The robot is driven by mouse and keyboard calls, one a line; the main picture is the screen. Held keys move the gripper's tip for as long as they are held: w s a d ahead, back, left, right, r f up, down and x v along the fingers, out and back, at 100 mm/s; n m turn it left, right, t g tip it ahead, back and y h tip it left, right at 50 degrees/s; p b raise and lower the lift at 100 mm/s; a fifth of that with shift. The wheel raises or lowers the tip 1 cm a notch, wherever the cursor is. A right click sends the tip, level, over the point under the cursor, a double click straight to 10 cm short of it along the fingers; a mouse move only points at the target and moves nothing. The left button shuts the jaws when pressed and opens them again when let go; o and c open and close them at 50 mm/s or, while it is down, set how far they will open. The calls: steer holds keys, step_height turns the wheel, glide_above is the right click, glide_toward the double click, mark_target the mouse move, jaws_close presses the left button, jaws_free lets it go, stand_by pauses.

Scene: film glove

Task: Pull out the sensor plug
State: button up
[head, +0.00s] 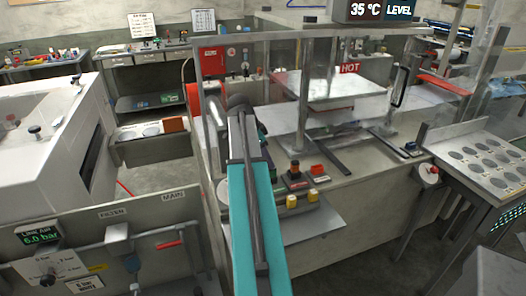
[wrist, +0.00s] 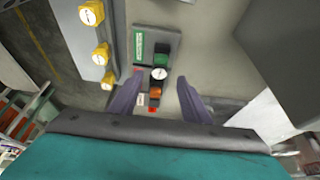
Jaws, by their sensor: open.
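The wrist view looks down on a small dark block with a green part (wrist: 161,58), a white round dial or cap (wrist: 158,73) and an orange piece (wrist: 155,92) in a row. The orange piece may be the sensor plug, but I cannot tell for sure. My gripper (wrist: 158,82) is open, with one purple finger on each side of this row. Nothing is visibly held, and I cannot tell whether the fingers touch anything.
Yellow knobs (wrist: 101,53) stand on a pale strip left of the fingers; some show in the head view (head: 292,201). A clear-sided frame with a HOT sign (head: 349,68) stands behind. A tray with round recesses (head: 485,158) is at the right.

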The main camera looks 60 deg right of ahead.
steer(key=shift+p+x, duration=0.6)
steer(key=shift+x, duration=2.4)
jaws_close()
steer(key=shift+r+p, duration=1.35)
steer(key=shift+r, duration=1.4)
steer(key=shift+r+p, duration=0.7)
steer(key=shift+r, duration=0.75)
